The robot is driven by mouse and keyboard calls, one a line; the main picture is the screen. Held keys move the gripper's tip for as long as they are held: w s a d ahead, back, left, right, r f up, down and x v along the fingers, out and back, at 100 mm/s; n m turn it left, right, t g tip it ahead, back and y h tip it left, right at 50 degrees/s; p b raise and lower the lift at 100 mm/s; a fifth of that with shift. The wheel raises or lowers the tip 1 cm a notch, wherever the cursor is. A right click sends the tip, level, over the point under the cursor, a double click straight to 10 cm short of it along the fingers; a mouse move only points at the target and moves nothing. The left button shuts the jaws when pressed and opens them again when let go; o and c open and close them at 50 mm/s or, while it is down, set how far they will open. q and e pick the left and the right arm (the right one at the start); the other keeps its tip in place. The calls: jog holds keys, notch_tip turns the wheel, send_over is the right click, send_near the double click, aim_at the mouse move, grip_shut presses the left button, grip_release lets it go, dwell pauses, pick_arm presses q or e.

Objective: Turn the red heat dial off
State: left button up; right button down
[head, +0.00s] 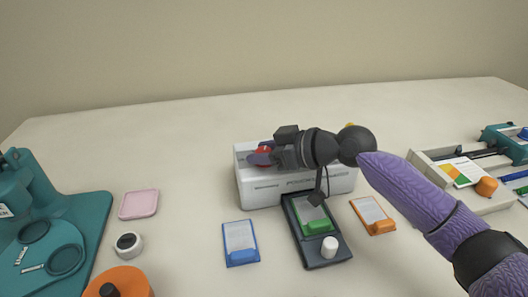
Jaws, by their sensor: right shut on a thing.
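The red heat dial (263,152) is on the front upper left of the white laminator (265,194), which stands in the middle of the table. My right gripper (262,156) comes in from the right over the laminator. Its fingers are shut on the red dial and hide part of it. The dial's pointer and marks cannot be made out. My right arm covers much of the laminator's top. My left gripper is not in view.
A dark tray (326,258) with a green block and white knob lies before the laminator, between blue (240,243) and orange (373,215) card holders. A teal machine (90,218) stands left; a beige tray (494,203) lies right. Free table lies behind the laminator.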

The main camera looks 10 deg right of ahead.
jog(key=shift+c, duration=1.5)
grip_release()
jog(key=shift+f, duration=0.1)
jog(key=shift+o, duration=0.5)
pick_arm(q)
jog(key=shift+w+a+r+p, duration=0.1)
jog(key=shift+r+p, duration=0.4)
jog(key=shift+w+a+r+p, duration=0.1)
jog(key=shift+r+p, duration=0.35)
jog(key=shift+p, duration=0.05)
pick_arm(e)
jog(key=v, duration=1)
